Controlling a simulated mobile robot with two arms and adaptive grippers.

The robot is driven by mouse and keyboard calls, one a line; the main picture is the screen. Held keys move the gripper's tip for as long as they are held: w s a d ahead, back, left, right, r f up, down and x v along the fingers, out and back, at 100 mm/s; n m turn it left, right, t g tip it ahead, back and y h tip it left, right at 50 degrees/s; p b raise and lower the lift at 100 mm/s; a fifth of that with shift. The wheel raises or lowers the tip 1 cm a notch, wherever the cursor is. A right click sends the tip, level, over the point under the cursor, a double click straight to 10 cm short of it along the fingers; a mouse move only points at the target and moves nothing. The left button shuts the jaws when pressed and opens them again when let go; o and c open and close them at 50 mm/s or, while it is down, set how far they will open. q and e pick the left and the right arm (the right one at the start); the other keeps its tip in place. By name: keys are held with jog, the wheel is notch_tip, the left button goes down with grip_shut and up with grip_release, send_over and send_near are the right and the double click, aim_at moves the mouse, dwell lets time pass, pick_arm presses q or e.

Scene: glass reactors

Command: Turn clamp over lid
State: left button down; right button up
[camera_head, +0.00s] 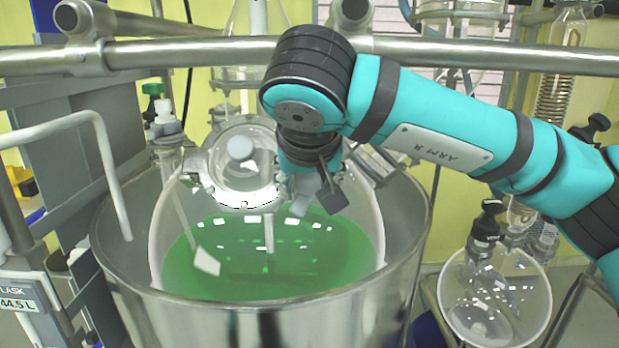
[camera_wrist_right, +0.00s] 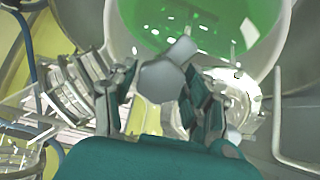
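The lid (camera_head: 240,160) is a round, clear glass opening with a metal rim on top of the glass reactor vessel (camera_head: 370,225). A pale grey clamp piece (camera_wrist_right: 165,75) shows in the wrist view between the fingers of my right gripper (camera_wrist_right: 160,98). The fingers are spread to either side of it, with a gap at the left finger; contact at the right finger is unclear. In the head view my right gripper (camera_head: 312,190) points down just right of the lid, and my wrist partly hides the clamp. My left gripper is not in view.
The vessel holds green liquid (camera_head: 275,260) and sits inside a wide steel pot (camera_head: 405,262). A horizontal metal rail (camera_head: 200,52) crosses behind. A bent white pipe (camera_head: 110,170) stands left, and a round glass flask (camera_head: 495,295) hangs right.

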jog(key=c, duration=0.8)
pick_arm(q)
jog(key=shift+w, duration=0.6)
pick_arm(e)
jog(key=shift+o, duration=0.2)
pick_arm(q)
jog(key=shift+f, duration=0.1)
pick_arm(e)
jog(key=m+b, duration=0.2)
jog(key=shift+f+b, duration=0.25)
jog(key=shift+b, duration=0.1)
jog(key=m+b, duration=0.4)
jog(key=m, duration=0.1)
jog(key=shift+y+b, duration=0.3)
jog(key=m+b, duration=0.4)
jog(key=m, duration=0.1)
jog(key=shift+d+m+t, duration=0.1)
jog(key=shift+m+t, duration=0.2)
pick_arm(q)
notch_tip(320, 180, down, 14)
jog(key=b, duration=0.3)
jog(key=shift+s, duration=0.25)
pick_arm(e)
jog(key=m, duration=0.4)
jog(key=shift+m, duration=0.4)
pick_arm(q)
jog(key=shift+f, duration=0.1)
